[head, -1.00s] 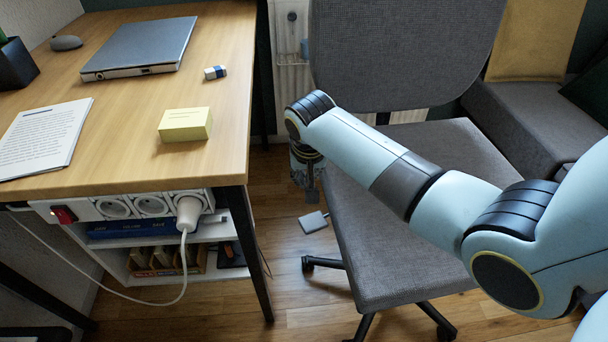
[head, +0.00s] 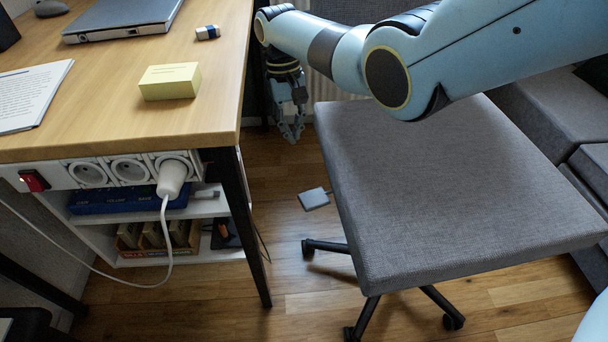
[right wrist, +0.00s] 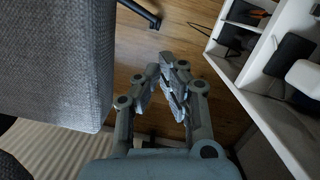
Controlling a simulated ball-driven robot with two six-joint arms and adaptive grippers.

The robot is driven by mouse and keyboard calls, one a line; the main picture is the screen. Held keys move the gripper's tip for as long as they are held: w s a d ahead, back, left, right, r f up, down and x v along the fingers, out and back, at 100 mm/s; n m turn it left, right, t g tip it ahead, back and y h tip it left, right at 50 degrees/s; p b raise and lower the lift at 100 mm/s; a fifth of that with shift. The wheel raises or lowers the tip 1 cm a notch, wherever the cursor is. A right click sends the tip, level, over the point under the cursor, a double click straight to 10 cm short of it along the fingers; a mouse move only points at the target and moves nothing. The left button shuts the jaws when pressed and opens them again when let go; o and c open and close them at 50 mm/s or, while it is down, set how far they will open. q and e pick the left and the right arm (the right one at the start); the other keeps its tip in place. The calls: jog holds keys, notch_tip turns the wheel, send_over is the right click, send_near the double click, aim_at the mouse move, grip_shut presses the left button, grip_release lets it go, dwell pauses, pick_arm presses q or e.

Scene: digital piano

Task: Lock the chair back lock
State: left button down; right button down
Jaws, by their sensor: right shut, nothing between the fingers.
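The office chair's grey seat (head: 460,190) fills the right half of the head view, with its black base below. Its backrest is not visible in the head view now, and I cannot make out the back lock. My right gripper (head: 292,136) hangs pointing down between the desk and the chair seat's left edge, shut and empty, apart from both. In the right wrist view the shut fingers (right wrist: 168,72) show over the wooden floor, with the grey seat (right wrist: 55,60) to their left. My left gripper is not in view.
The wooden desk (head: 215,90) stands on the left, with a yellow block (head: 170,82) near its edge and a power strip under it. A small grey flat object (head: 313,198) lies on the floor. A grey sofa (head: 545,115) is behind the chair.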

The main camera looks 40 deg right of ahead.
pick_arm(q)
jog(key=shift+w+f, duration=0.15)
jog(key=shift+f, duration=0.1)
pick_arm(e)
jog(key=shift+w+r+n+g, duration=0.3)
jog(key=shift+r+g, duration=0.1)
jog(key=shift+r, duration=0.1)
